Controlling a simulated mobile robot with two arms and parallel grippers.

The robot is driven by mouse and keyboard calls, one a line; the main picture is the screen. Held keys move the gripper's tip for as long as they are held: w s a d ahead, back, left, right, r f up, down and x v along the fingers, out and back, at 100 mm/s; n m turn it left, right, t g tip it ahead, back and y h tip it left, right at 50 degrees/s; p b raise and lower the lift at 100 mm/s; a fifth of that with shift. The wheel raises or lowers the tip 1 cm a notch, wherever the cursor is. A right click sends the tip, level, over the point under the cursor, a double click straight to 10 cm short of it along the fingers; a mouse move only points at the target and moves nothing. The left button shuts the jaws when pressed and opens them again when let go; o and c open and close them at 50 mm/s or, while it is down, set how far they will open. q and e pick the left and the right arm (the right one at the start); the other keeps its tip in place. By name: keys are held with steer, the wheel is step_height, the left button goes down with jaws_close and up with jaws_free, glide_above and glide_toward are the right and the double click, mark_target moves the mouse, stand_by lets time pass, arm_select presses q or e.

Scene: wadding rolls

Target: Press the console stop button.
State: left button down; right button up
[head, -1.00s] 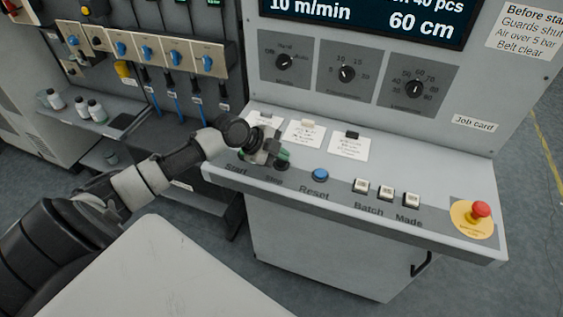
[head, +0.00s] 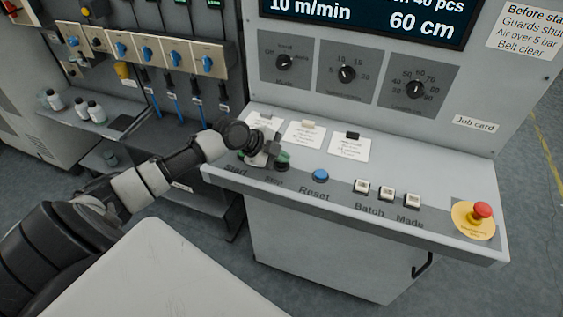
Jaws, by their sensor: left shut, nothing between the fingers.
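The console (head: 420,175) has a row of controls along its sloped front. The dark stop button (head: 281,167) sits above the "Stop" label, partly covered by my gripper. My left gripper (head: 274,158) reaches in from the left and is shut and empty, its tip just above or beside the stop button. I cannot tell whether it touches the button. A green start button (head: 241,156) shows just left of the gripper, partly hidden by it. My right gripper is not in view.
A blue reset button (head: 320,176) lies to the right, then white Batch and Made keys (head: 387,193) and a red emergency stop (head: 482,210) on a yellow plate. Cards (head: 349,147) lie behind. A white surface (head: 160,275) is in the foreground.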

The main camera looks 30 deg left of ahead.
mark_target(281, 164)
arm_select(q)
steer(key=shift+f, duration=0.1)
stand_by(0.3)
steer(key=shift+r+p, duration=0.6)
steer(key=shift+r, duration=0.2)
steer(key=shift+r+p, duration=1.85)
steer(key=shift+r, duration=0.75)
